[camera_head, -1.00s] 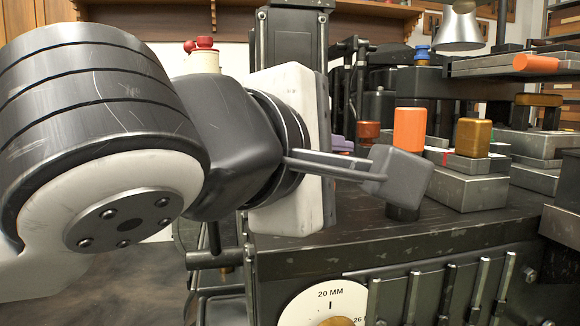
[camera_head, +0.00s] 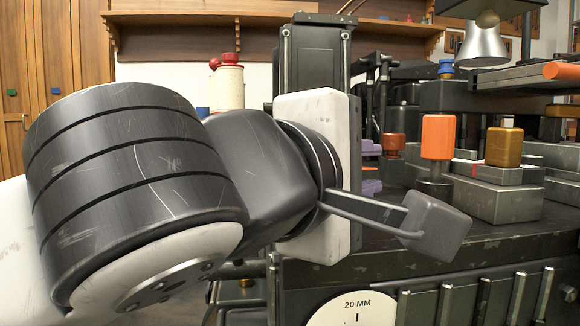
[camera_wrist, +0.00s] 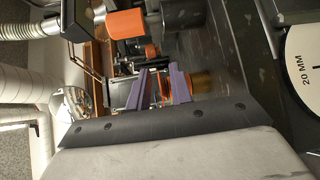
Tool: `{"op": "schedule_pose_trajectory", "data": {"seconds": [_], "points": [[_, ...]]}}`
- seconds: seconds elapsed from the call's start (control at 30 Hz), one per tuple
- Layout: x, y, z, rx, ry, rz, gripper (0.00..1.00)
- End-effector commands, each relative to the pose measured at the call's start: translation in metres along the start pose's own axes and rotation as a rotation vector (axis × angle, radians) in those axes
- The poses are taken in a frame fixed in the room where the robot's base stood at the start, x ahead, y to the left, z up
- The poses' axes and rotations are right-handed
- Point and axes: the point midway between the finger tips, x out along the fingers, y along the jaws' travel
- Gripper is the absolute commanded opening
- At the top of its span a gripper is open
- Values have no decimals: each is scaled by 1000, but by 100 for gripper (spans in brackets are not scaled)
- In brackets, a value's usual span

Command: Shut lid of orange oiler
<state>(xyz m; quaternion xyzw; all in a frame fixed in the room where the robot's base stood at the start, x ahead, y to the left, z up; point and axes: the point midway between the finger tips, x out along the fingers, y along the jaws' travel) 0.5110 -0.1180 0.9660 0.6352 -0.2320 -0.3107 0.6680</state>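I cannot tell for sure which orange part is the oiler. An upright orange cylinder (camera_head: 438,137) stands on a dark round base at the machine. A smaller orange-brown capped piece (camera_head: 394,143) stands to its left, farther back. No open lid can be made out on either.
A brown-gold block (camera_head: 504,147) sits on a grey metal box (camera_head: 495,198) to the right. An orange handle (camera_head: 563,70) is at upper right. Purple parts (camera_wrist: 178,83) show in the wrist view. A white dial (camera_head: 352,311) is on the machine front. A dark column (camera_head: 312,60) stands behind my wrist.

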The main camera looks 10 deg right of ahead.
Motion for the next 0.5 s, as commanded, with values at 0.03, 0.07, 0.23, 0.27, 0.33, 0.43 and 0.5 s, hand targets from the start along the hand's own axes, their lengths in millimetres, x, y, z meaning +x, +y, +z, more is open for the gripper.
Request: {"op": "schedule_pose_trajectory", "data": {"seconds": [0.03, 0.07, 0.23, 0.27, 0.33, 0.43, 0.5], "points": [[0, 0, 0, 0, 0, 0, 24], [0, 0, 0, 0, 0, 0, 24], [0, 0, 0, 0, 0, 0, 24], [0, 0, 0, 0, 0, 0, 24], [-3, 0, 0, -1, 0, 0, 24], [-12, 2, -1, -1, 2, 1, 24], [-24, 3, -1, -2, 2, 2, 24]]}}
